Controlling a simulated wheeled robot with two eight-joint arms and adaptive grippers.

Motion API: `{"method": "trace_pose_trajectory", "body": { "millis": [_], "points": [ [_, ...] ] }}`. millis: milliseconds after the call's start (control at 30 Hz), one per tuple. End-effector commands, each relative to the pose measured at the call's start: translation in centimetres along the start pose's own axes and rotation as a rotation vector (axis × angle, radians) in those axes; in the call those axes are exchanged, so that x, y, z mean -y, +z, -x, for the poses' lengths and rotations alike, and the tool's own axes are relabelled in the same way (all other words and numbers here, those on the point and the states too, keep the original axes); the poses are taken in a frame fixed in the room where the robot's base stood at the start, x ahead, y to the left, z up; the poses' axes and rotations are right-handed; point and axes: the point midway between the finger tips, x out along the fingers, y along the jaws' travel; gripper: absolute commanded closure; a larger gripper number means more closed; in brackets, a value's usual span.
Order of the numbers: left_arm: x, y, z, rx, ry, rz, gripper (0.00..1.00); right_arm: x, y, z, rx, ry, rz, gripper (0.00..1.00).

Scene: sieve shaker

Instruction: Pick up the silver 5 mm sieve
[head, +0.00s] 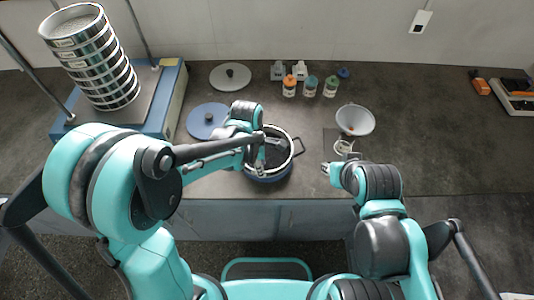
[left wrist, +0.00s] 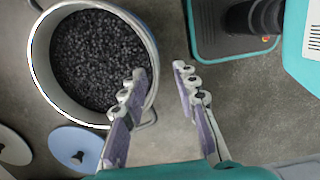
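A tall stack of silver-rimmed sieves (head: 92,58) with small labels stands on the blue-sided shaker (head: 172,95) at the upper left. The labels are too small to read, so I cannot tell which is the 5 mm sieve. My left gripper (head: 262,152) is over the round pot (head: 283,174), away from the stack.
A blue lid (head: 207,120) and a grey lid (head: 230,77) lie between shaker and pot. Several small bottles (head: 310,86) stand at the back. Shaker rods (head: 140,30) rise beside the stack. The right bench is largely clear.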

Motion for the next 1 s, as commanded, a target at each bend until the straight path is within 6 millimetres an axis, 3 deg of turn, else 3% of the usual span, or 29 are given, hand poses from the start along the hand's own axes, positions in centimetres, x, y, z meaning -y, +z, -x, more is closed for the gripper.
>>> {"method": "trace_pose_trajectory", "body": {
  "millis": [333, 667, 800, 1000],
  "points": [
    [-0.8, 0.6, -5.1, 0.000, 0.001, -0.002, 0.70, 0.0, 1.3, -1.8, 0.000, 0.000, 0.000, 0.71],
    [-0.8, 0.6, -5.7, 0.000, 0.002, -0.002, 0.70, 0.0, 1.3, -1.8, 0.000, 0.000, 0.000, 0.71],
    [-0.8, 0.6, -5.7, 0.000, 0.002, -0.002, 1.00, 0.0, 1.3, -1.8, 0.000, 0.000, 0.000, 0.71],
    [-0.8, 0.6, -5.7, 0.000, 0.002, -0.002, 1.00, 0.0, 1.3, -1.8, 0.000, 0.000, 0.000, 0.71]
  ]
}}
